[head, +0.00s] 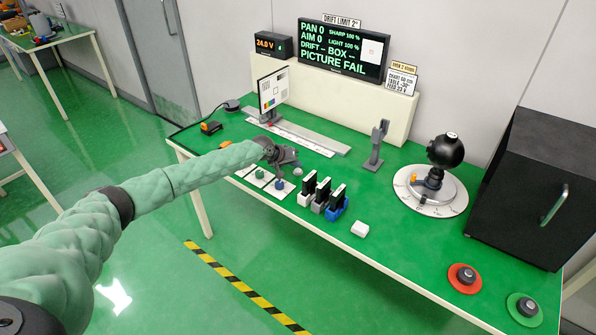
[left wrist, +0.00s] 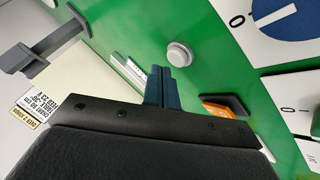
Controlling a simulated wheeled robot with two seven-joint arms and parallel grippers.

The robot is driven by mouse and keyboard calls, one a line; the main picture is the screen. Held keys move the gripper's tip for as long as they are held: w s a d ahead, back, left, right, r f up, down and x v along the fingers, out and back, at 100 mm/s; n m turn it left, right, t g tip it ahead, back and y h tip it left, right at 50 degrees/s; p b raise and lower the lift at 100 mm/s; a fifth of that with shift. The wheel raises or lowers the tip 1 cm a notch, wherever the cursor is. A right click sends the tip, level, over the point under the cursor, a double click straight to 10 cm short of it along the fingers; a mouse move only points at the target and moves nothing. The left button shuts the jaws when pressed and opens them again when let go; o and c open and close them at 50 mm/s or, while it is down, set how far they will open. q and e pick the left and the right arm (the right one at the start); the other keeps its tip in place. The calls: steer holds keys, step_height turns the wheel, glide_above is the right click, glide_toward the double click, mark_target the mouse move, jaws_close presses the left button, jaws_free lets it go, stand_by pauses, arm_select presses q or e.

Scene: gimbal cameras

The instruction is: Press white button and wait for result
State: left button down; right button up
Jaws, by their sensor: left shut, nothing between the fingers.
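A small round white button (head: 298,171) stands on the green table, just beyond the row of knob plates. In the left wrist view the white button (left wrist: 179,53) is a pale round cap, just ahead of the fingertips. My left gripper (head: 290,160) is shut and empty, beside the button; its dark fingers (left wrist: 165,88) appear apart from the cap, though the height between them is hard to judge. The display (head: 341,48) reads PAN 0, AIM 0, SHARP 100 %, LIGHT 100 %, DRIFT –, BOX – and PICTURE FAIL. My right gripper is not in view.
Knob plates (head: 278,188) and several upright dark modules (head: 323,192) stand near the gripper. A grey stand (head: 376,147), a black ball camera (head: 445,151) and a black box (head: 530,190) stand farther right. Red (head: 464,278) and green (head: 524,309) bases carry dark knobs.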

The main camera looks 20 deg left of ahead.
arm_select(q)
steer(key=shift+f, duration=0.4)
steer(key=shift+f+b, duration=0.4)
steer(key=shift+f, duration=0.05)
stand_by(0.6)
steer(key=shift+r, duration=0.25)
steer(key=shift+r+p, duration=0.55)
steer(key=shift+r, duration=0.1)
